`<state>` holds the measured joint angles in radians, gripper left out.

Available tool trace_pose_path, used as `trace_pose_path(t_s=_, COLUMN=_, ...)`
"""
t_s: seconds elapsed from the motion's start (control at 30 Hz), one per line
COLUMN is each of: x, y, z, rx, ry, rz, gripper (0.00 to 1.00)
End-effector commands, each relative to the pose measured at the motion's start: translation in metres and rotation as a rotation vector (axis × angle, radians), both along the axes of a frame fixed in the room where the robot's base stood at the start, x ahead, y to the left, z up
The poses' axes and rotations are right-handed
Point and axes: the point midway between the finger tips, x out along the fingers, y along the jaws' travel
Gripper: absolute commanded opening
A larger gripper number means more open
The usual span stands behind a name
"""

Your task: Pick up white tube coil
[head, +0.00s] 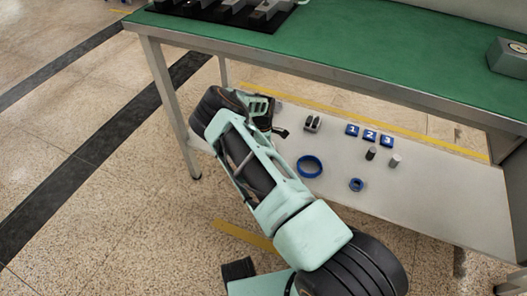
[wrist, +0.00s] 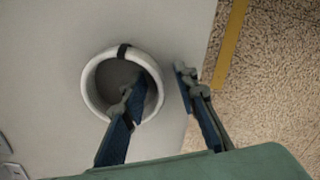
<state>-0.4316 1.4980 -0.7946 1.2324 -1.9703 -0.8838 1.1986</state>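The white tube coil (wrist: 89,88), a round white ring with a black band at its top, lies on the pale lower shelf in the wrist view. My gripper (wrist: 158,82) is open over its right side. One finger appears over the ring's opening and the other is outside its right edge, with the coil's right wall between them. I cannot tell whether either finger touches it. In the head view my arm reaches to the left part of the shelf, and I cannot make out the coil there.
The lower shelf (head: 440,190) sits under a green-topped table (head: 330,45). On it are a blue ring (head: 298,166), a smaller blue ring (head: 356,185), numbered blue blocks (head: 370,135) and two small cylinders (head: 395,160). A table leg (head: 168,105) stands left of my arm.

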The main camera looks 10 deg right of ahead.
Motion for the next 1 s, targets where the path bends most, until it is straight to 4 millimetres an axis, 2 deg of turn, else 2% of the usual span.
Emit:
trace_pose_path(t_s=0.1, x=0.000, y=0.000, z=0.001, rx=0.000, ry=-0.001, rz=0.000, gripper=0.26)
trace_pose_path(t_s=0.33, x=0.000, y=0.000, z=0.001, rx=0.000, ry=0.000, rz=0.000, gripper=0.01)
trace_pose_path(t_s=0.77, x=0.000, y=0.000, z=0.002, rx=-0.001, ry=-0.001, rz=0.000, gripper=0.00)
trace_pose_path(t_s=1.0, x=0.001, y=-0.001, z=0.020, rx=-0.001, ry=-0.002, rz=0.000, gripper=0.00)
